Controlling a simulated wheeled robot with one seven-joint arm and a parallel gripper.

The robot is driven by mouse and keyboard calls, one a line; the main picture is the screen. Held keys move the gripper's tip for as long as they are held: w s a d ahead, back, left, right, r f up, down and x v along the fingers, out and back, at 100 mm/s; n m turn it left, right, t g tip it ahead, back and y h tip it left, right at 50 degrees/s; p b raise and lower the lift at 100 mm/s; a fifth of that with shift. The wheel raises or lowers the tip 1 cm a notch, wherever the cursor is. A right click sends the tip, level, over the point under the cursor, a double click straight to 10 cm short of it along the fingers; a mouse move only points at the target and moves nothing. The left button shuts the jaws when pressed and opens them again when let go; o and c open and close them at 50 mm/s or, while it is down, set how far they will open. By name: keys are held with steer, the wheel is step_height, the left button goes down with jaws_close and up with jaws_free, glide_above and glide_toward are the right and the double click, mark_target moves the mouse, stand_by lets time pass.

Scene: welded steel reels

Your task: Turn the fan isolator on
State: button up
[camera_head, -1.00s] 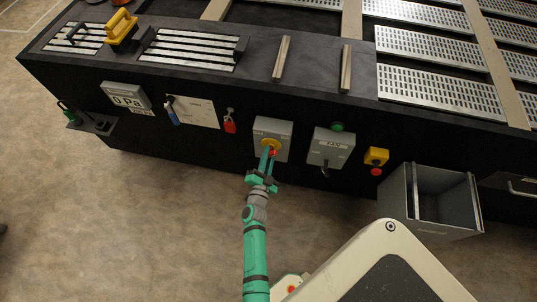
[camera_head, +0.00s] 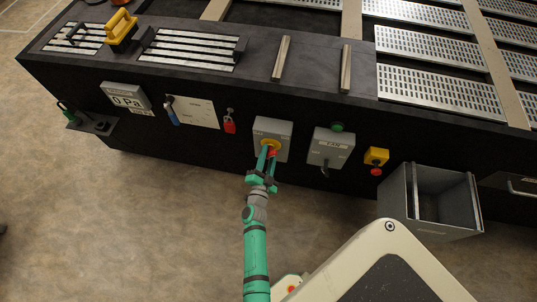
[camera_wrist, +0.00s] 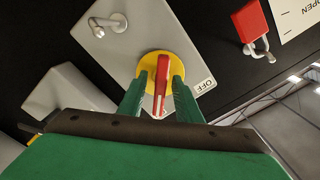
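The isolator is a grey box (camera_head: 284,130) on the black front panel, with a yellow disc (camera_head: 265,142) and a red handle (camera_head: 272,152). In the wrist view the red handle (camera_wrist: 162,72) stands upright in the picture on the yellow disc (camera_wrist: 147,66). An OFF label (camera_wrist: 203,86) is right of the disc. My gripper (camera_head: 267,156) is at the handle. In the wrist view its green fingers (camera_wrist: 158,92) stand on either side of the handle, with narrow gaps showing. The handle's lower end is close to the gripper body.
Right of the isolator are another grey switch box (camera_head: 330,146), a yellow box with a red button (camera_head: 376,158) and an open grey bin (camera_head: 447,205). To its left hang a red padlock (camera_head: 230,126) and a white board (camera_head: 195,110). The floor in front is clear at left.

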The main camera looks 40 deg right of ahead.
steer(key=shift+s+a, duration=0.25)
steer(key=shift+a, duration=0.25)
steer(key=v, duration=0.9)
steer(key=shift+s+a, duration=0.15)
steer(key=shift+s, duration=0.25)
